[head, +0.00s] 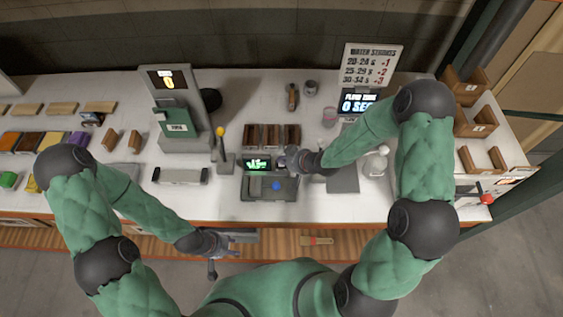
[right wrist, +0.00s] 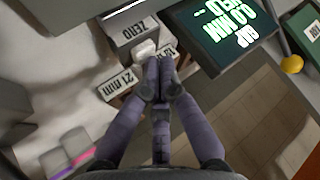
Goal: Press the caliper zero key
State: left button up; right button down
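A small display (head: 257,163) with green text stands behind a dark grey plate with a blue spot in the middle of the counter. In the right wrist view the display (right wrist: 238,28) appears to read a gap of 0.0 mm. Beside it is a grey block labelled ZERO (right wrist: 128,30), with a pale key (right wrist: 145,48) below the label. My right gripper (right wrist: 158,68) has its fingers together, empty, with the tips right by the pale key; contact cannot be told. It also shows beside the display in the head view (head: 292,158). My left gripper (head: 216,244) hangs by the counter's front edge, its opening unclear.
Blocks labelled 21 mm (right wrist: 118,82) and another number sit beside the ZERO block. Several brown bins (head: 272,136) stand behind the display. A green machine (head: 178,118) and a yellow-knobbed lever (head: 220,133) stand to the left. A white bottle (head: 376,162) is to the right.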

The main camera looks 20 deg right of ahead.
dwell(0.5)
jog(key=shift+r+p, duration=0.65)
jog(key=shift+r, duration=0.15)
jog(key=shift+r, duration=0.1)
notch_tip(320, 180, up, 5)
jog(key=p, duration=0.4)
dwell(0.8)
